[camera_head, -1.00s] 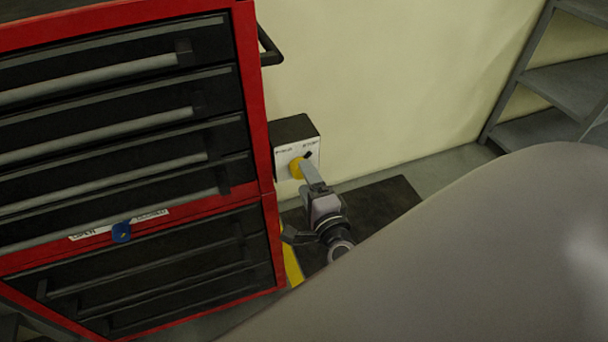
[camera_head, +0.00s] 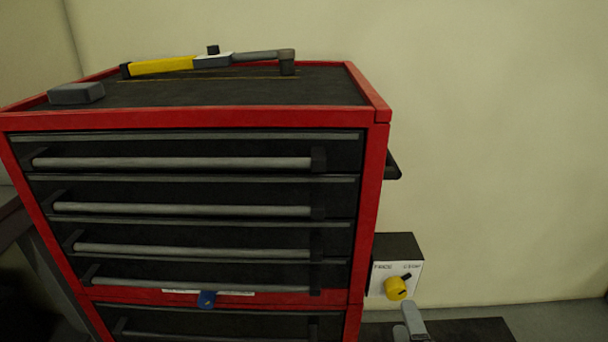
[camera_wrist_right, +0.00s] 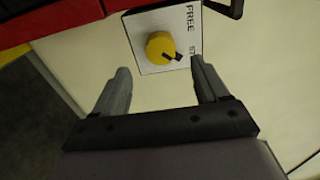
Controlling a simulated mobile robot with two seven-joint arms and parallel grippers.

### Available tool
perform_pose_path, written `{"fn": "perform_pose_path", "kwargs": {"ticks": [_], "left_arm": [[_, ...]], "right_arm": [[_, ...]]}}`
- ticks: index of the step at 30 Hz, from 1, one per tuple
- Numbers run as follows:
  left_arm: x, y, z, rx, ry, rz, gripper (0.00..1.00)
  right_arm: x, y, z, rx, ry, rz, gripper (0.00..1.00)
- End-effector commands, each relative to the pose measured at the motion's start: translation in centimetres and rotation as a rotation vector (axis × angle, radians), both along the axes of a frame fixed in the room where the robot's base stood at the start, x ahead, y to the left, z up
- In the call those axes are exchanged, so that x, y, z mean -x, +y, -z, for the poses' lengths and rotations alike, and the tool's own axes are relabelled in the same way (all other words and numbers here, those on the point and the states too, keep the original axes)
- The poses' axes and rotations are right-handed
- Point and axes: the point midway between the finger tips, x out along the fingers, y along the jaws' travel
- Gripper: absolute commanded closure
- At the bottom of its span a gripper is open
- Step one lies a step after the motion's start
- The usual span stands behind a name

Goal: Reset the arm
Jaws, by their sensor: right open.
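The yellow knob (camera_head: 396,288) sits on a white-faced dark box at the right side of the red cabinet. Its black pointer is turned up and right, toward the right-hand label, whose text is not fully readable; the left label reads FREE. My right gripper (camera_head: 410,322) shows partly at the bottom edge, below and right of the knob. In the right wrist view my right gripper (camera_wrist_right: 161,72) is open and empty, and the knob (camera_wrist_right: 160,46) lies beyond its fingertips, apart from them as far as I can tell. My left gripper is not in view.
The red tool cabinet (camera_head: 376,180) with black drawers stands left of the box. A yellow and grey wrench-like tool (camera_head: 165,66) and a grey block (camera_head: 76,93) lie on its top. A blue knob (camera_head: 207,299) is on its front. The wall to the right is bare.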

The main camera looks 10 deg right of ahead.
Motion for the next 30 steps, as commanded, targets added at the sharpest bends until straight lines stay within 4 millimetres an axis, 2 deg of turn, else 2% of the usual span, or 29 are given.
{"fn": "perform_pose_path", "kwargs": {"ticks": [4,8,13,19,24,30], "left_arm": [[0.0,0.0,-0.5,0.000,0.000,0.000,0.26],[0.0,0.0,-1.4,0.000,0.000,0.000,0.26],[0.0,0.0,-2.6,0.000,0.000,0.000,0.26],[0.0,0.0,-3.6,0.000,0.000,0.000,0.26],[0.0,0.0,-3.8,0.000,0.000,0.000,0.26],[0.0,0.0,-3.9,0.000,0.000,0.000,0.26]], "right_arm": [[0.5,1.3,0.0,0.123,0.047,-0.071,0.26],[1.9,4.1,0.7,0.415,0.150,-0.236,0.26],[5.5,7.3,3.4,0.904,0.320,-0.505,0.26],[9.8,8.1,6.4,1.356,0.466,-0.743,0.26],[11.5,7.8,7.5,1.535,0.523,-0.832,0.26],[11.7,7.8,7.6,1.553,0.529,-0.842,0.26]]}}
